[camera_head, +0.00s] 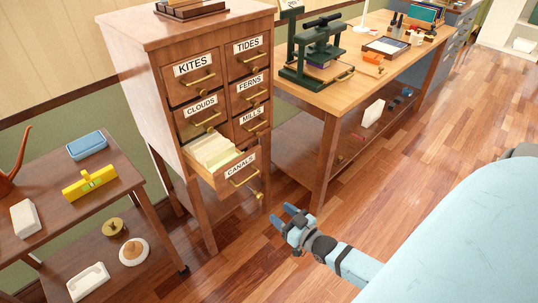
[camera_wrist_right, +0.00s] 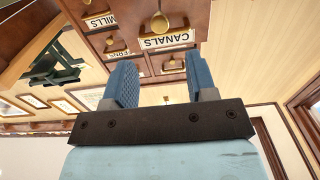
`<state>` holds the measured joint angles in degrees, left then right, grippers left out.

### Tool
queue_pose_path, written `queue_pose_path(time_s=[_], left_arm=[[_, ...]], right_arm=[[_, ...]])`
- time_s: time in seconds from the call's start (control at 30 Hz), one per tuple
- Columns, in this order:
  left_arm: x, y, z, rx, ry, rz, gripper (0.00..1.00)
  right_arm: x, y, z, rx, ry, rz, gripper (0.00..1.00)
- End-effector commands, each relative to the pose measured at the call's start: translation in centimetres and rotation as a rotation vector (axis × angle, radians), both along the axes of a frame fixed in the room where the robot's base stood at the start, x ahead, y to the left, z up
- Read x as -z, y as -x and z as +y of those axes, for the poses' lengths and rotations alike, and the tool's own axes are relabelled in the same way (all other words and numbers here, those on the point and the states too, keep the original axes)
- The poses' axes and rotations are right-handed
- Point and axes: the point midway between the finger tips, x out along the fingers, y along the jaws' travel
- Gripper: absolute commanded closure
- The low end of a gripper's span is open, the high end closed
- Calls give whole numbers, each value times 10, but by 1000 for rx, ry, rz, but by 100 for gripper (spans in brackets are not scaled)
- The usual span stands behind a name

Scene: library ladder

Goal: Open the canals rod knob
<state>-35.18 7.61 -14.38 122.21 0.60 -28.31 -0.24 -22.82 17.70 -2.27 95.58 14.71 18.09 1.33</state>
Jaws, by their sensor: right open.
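The canals drawer (camera_head: 240,178) is pulled out from the wooden card cabinet and shows cream cards inside. Its front has a CANALS label, a brass handle (camera_head: 244,177) and a small round brass rod knob (camera_head: 259,195) low on the front. In the right wrist view, which is upside down, the knob (camera_wrist_right: 160,22) shows beside the CANALS label (camera_wrist_right: 166,40). My right gripper (camera_head: 283,214) is open and empty, below and slightly right of the knob, apart from it. Its two blue fingers (camera_wrist_right: 161,82) point toward the cabinet. My left gripper is not in view.
Closed drawers labelled KITES, TIDES, CLOUDS, FERNS and MILLS fill the cabinet (camera_head: 150,75). A low table (camera_head: 60,185) with a yellow level and blue case stands left. A workbench (camera_head: 340,95) with a green press stands right. The floor (camera_head: 400,175) right of my gripper is clear.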

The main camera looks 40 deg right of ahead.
Motion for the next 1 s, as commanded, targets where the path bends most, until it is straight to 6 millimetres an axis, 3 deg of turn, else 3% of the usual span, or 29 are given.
queue_pose_path(time_s=[0.1, 0.3, 1.0], left_arm=[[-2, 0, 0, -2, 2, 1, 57], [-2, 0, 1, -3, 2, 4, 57], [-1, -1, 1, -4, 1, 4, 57]], right_arm=[[-1, 21, -2, 0, 0, 1, 48], [0, 37, -3, 0, -1, 0, 48], [0, 38, -3, 0, -1, 0, 48]])
